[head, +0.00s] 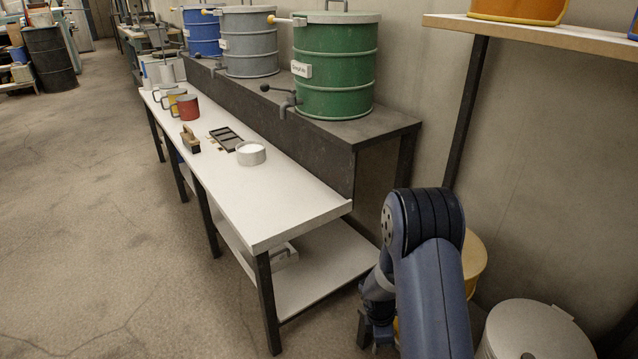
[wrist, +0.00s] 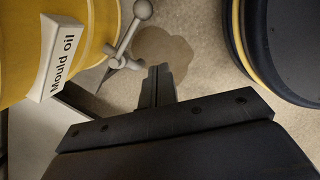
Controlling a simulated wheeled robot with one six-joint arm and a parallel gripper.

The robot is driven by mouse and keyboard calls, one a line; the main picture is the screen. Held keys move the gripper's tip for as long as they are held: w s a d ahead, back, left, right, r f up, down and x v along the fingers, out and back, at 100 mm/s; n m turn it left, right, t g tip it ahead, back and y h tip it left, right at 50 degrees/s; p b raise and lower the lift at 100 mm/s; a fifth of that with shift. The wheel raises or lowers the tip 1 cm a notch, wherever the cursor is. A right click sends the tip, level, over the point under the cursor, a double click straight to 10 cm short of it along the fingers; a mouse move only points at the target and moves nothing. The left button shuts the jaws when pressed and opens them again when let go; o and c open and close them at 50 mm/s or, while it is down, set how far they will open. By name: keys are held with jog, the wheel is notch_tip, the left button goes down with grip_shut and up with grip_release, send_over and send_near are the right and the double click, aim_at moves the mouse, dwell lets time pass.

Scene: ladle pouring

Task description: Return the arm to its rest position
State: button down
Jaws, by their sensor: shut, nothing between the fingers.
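My arm (head: 432,270) is folded at the lower right of the head view, to the right of the white bench. In the head view the fingers cannot be made out. In the wrist view my gripper (wrist: 158,72) is shut with its dark fingers together and nothing between them. It hangs over the floor, between a yellow drum labelled "Mould oil" (wrist: 60,68) on the left and a dark rounded body with a yellow band at the right.
The white bench (head: 290,215) holds mugs (head: 188,107), a brush (head: 190,139) and a round dish (head: 251,153). A green drum (head: 335,65) stands on the ledge behind. The yellow drum's tap (wrist: 128,45) is close to my fingers. A lidded bin (head: 537,330) stands lower right.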

jog(key=d+p+v, duration=0.1)
jog(key=v, duration=0.3)
jog(key=d+r+b+x, duration=0.15)
jog(key=b+x, duration=0.25)
jog(key=x, duration=0.8)
jog(key=w+a+r+m+g, duration=0.1)
jog(key=w+a+r+m, duration=0.1)
jog(key=a+m, duration=0.4)
jog(key=shift+w+a+r, duration=0.2)
jog(key=shift+w+a, duration=0.3)
jog(key=shift+a, duration=0.6)
